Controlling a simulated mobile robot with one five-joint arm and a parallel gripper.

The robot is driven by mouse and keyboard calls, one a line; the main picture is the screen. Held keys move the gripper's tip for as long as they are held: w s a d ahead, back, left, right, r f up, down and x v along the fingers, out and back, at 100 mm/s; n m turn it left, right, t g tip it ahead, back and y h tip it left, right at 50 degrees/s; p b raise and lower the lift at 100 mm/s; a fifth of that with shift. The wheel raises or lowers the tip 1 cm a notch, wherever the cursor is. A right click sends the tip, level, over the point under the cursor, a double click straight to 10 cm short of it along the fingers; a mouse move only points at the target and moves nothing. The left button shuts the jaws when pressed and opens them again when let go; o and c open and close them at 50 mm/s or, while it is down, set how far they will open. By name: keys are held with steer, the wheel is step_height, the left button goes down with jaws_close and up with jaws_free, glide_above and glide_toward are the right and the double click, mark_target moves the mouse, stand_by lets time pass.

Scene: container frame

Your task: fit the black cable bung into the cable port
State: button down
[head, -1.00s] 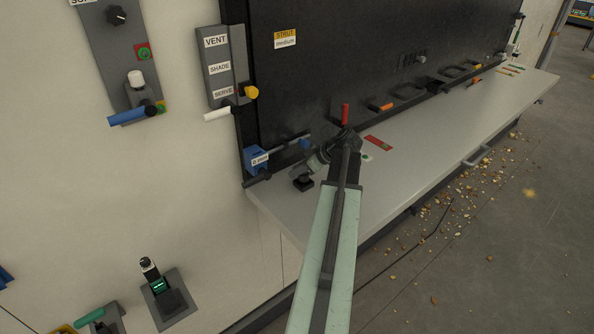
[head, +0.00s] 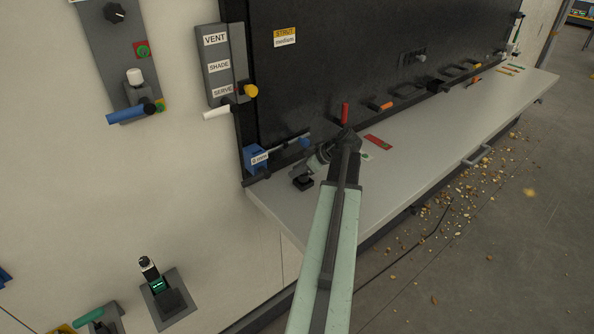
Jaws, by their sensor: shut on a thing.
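My gripper (head: 306,172) is at the left end of the pale grey counter, pointing down and to the left. It is shut on the black cable bung (head: 303,183), a small dark block at its tip. The bung is low over the counter top or touching it; I cannot tell which. The cable port is not clearly visible; the bung, gripper or arm may hide it.
The pale counter (head: 430,140) runs to the right below a black panel (head: 350,60). A blue block (head: 257,159) with a rod is close behind my gripper. A red upright handle (head: 345,113) and a red card (head: 378,141) are nearby. Crumbs litter the floor.

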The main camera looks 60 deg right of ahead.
steer(key=shift+f+b, duration=0.7)
steer(key=shift+f, duration=0.1)
steer(key=shift+d+r+p, duration=0.1)
steer(key=shift+r+p, duration=2.6)
steer(key=shift+f, duration=0.15)
steer(key=shift+f+b, duration=1.25)
steer(key=shift+b, duration=0.15)
steer(key=shift+f+b, duration=1.3)
steer(key=shift+b, duration=0.05)
